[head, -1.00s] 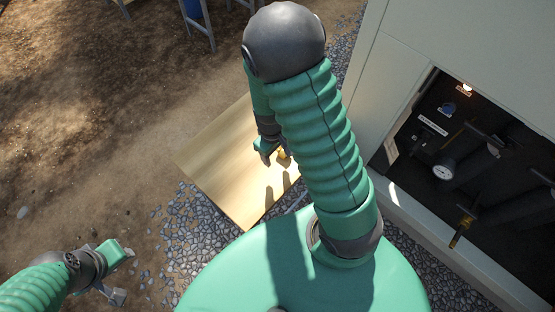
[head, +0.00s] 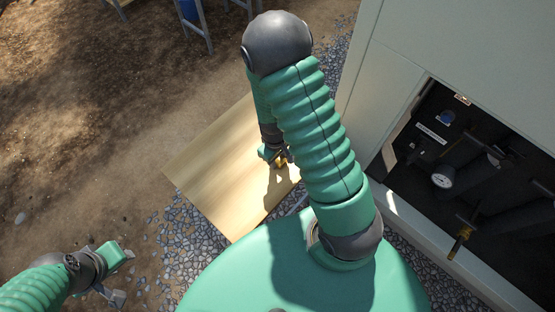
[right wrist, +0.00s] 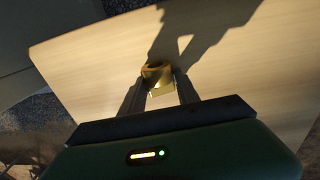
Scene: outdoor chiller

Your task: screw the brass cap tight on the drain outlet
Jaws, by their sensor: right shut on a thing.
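The brass cap (right wrist: 158,75) is between the two dark fingers of my right gripper (right wrist: 160,88), seen in the right wrist view. The gripper is shut on it, over the pale wooden board (right wrist: 85,65). In the head view, the right gripper (head: 276,159) and the cap (head: 282,162) are small and partly in shadow near the board's right side. A brass-coloured fitting (head: 460,241), which looks like the drain outlet, hangs in the open cabinet at right. My left gripper (head: 118,272) is over the ground at lower left, away from both; its jaw opening is unclear.
The pale cabinet (head: 400,85) has a dark recess with a round gauge (head: 442,177), pipes and a lower sill (head: 415,225). Metal legs (head: 195,30) stand at the top. Bare dirt at left is free.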

